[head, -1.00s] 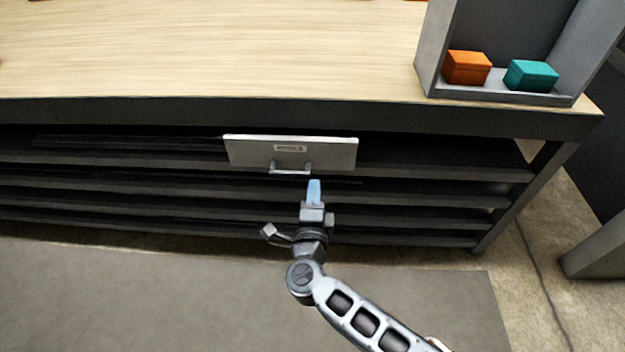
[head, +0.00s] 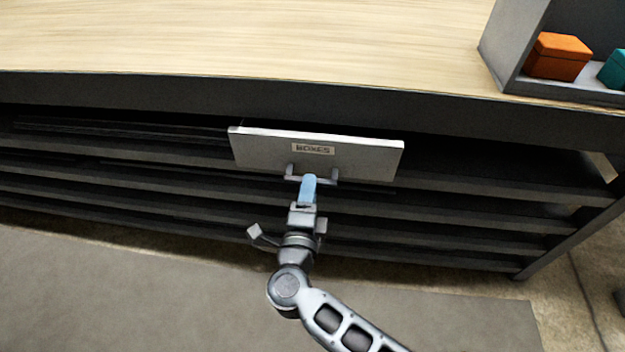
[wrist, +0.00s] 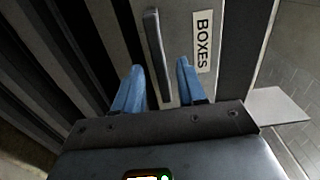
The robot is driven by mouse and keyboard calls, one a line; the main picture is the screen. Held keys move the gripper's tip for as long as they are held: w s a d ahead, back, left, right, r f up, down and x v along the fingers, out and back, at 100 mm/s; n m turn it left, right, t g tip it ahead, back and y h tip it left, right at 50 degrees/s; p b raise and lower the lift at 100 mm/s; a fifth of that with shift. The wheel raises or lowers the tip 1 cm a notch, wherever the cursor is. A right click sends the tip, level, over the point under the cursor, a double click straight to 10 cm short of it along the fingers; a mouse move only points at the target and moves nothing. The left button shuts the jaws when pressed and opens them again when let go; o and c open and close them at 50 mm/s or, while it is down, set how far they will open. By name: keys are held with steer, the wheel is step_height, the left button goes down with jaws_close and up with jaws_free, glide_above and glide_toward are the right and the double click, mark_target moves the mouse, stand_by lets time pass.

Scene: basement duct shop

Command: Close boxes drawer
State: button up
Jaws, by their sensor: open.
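The boxes drawer (head: 365,156) shows as a light grey front under the workbench top, with a label reading BOXES and a bar handle (head: 332,180) low on it. Its front stands out from the shelves, so the drawer looks partly open. My gripper (head: 308,188) is at the handle in the head view. In the wrist view the two blue fingertips of my gripper (wrist: 158,82) are apart, with the handle (wrist: 157,55) ahead between them and the label to the right. I cannot tell whether the fingers touch the handle or front.
The wooden workbench top (head: 250,40) lies above the drawer. Dark shelves (head: 120,178) run below and beside it. A grey open box frame at the top right holds an orange box (head: 558,56) and a teal box (head: 613,70). Grey floor (head: 120,290) is clear in front.

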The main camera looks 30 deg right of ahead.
steer(key=shift+x, duration=1.7)
jaws_close()
